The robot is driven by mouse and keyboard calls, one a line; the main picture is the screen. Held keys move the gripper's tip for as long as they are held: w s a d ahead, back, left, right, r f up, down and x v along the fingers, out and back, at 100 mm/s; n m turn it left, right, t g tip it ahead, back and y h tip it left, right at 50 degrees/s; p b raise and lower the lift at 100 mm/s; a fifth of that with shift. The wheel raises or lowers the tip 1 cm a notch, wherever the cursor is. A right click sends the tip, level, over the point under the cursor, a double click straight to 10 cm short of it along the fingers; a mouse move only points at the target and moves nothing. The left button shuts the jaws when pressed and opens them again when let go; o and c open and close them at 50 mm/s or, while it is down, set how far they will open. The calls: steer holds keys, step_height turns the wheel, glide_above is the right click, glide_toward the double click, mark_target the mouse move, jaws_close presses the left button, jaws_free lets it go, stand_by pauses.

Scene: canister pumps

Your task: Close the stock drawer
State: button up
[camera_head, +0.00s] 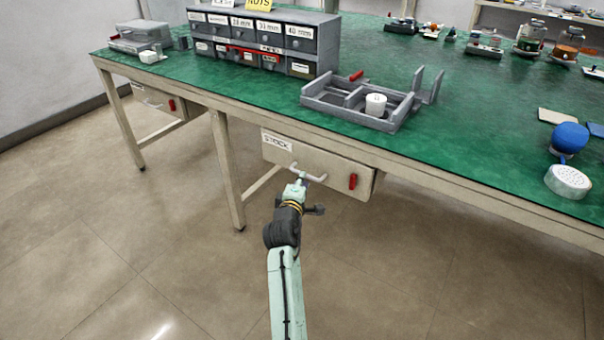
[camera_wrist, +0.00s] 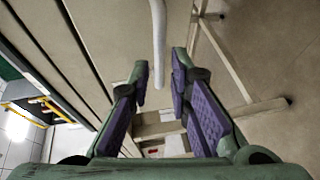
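The stock drawer (camera_head: 330,168) is a beige box under the green workbench, with a "STOCK" label, a pale bar handle (camera_head: 316,179) and a red tag. Its front seems to stand out slightly from the bench edge; how far it is open is hard to tell. My gripper (camera_head: 300,178) is at the left part of the handle, in front of the drawer. In the wrist view my gripper (camera_wrist: 161,75) is open, its purple pads apart. The pale handle bar (camera_wrist: 158,40) runs down between the fingertips, with gaps showing on both sides.
The green bench top (camera_head: 460,130) is above the drawer. It holds a grey parts cabinet (camera_head: 330,45), a grey tray (camera_head: 345,112) with a white cup, and a blue and white pump part (camera_head: 568,180). A bench leg (camera_head: 227,170) stands left of the drawer. The floor in front is clear.

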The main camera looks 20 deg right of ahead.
steer(key=shift+x, duration=2.35)
steer(key=shift+a, duration=0.1)
steer(key=shift+c, duration=0.2)
jaws_close()
